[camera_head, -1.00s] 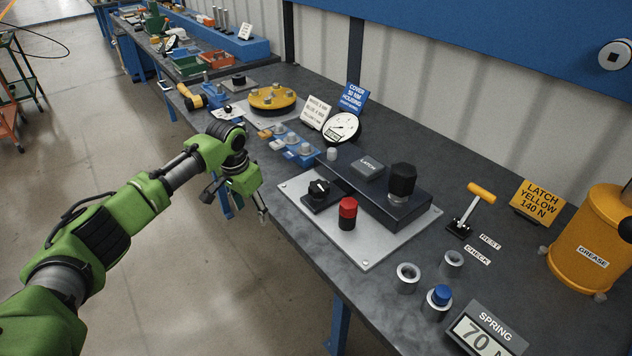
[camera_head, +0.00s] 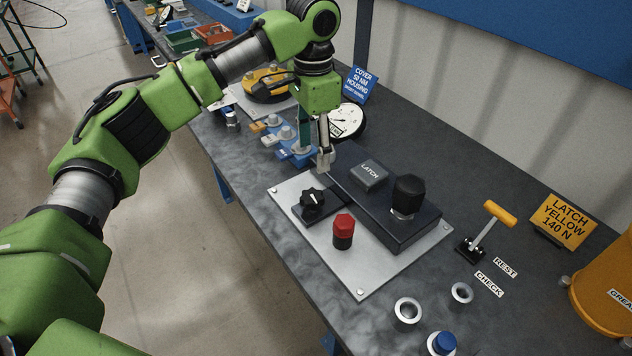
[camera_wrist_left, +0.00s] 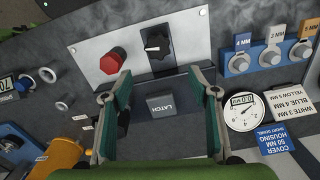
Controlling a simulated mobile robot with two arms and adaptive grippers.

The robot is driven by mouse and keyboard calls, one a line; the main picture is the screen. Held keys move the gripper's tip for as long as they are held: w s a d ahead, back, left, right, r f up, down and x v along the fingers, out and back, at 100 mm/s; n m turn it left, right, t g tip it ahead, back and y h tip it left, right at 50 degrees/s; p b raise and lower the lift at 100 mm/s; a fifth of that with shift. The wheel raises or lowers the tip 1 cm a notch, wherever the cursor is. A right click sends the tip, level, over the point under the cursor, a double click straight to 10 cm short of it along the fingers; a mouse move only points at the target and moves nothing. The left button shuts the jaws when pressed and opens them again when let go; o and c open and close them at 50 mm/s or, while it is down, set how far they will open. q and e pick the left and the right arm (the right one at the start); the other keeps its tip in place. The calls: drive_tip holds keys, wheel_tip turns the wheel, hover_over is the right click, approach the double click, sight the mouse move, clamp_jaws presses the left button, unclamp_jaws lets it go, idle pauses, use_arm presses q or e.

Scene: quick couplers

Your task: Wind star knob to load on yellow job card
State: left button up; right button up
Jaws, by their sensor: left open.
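The black star knob (camera_head: 312,203) with a white pointer mark sits on a dark base on the light metal plate (camera_head: 364,281). It also shows in the left wrist view (camera_wrist_left: 158,44). The yellow job card (camera_head: 563,222) reads LATCH YELLOW 140 N and stands at the right. My left gripper (camera_head: 325,162) points down over the far left end of the dark block (camera_head: 393,225), behind the star knob. In the left wrist view the open, empty fingers (camera_wrist_left: 160,80) frame the LATCH block (camera_wrist_left: 161,104). My right gripper is not in view.
A red knob (camera_head: 343,231) stands close to the star knob. A black-capped post (camera_head: 407,195) rises from the dark block. A yellow-handled lever (camera_head: 483,230) is by the REST and CHECK labels. A dial gauge (camera_head: 350,121) stands behind the gripper. The spring readout (camera_wrist_left: 6,84) is partly cut off.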

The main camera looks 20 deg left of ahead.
use_arm(q)
drive_tip(key=p, duration=0.1)
hover_over(312, 195)
drive_tip(key=f, duration=0.6)
drive_tip(key=shift+s+f, duration=0.1)
drive_tip(key=shift+s, duration=0.2)
drive_tip(key=f+p, duration=0.1)
drive_tip(key=f, duration=0.5)
drive_tip(key=shift+w+f, duration=0.2)
drive_tip(key=c, duration=1.1)
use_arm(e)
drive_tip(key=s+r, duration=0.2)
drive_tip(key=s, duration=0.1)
